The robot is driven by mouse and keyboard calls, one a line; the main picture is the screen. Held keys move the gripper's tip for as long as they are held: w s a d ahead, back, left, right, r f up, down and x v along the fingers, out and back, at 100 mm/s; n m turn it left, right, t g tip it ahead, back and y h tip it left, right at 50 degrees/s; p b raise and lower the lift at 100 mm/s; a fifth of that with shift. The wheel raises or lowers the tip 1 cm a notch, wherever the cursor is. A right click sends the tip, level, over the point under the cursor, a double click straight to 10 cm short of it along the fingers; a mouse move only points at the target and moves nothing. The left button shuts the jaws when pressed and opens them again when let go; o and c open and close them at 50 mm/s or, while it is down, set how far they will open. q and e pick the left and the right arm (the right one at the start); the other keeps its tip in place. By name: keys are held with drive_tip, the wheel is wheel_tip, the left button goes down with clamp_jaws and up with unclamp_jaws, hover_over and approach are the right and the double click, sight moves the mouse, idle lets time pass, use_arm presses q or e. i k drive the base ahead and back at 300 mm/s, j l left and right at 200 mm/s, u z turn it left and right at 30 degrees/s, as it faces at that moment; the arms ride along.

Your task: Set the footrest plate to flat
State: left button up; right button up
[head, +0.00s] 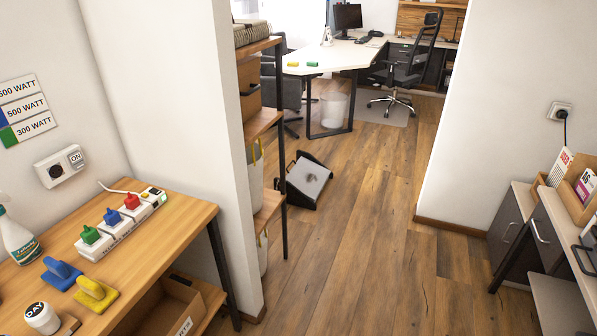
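The footrest (305,181) stands on the wood floor past the end of the white wall, beside the open shelf. Its grey plate (307,179) sits tilted in a black frame, with a dark mark near the middle. The plate's exact angle is hard to tell from this distance. Neither of my grippers shows in the head view.
A wooden table (150,236) with a power strip (121,228) and coloured plugs is at left. A shelf (266,122) stands beside the footrest. A white desk (335,58), office chair (408,68) and bin (334,108) are behind. The floor (360,225) in the middle is clear.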

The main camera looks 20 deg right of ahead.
sight(310, 177)
drive_tip(key=i+l+z, duration=0.35)
drive_tip(key=i, duration=0.2)
drive_tip(key=i+l+z, duration=0.4)
drive_tip(key=i, duration=0.15)
drive_tip(key=i+z, duration=0.35)
drive_tip(key=i, duration=0.9)
drive_tip(key=i+l+u, duration=0.15)
drive_tip(key=i, duration=1.1)
drive_tip(key=l+u, duration=0.05)
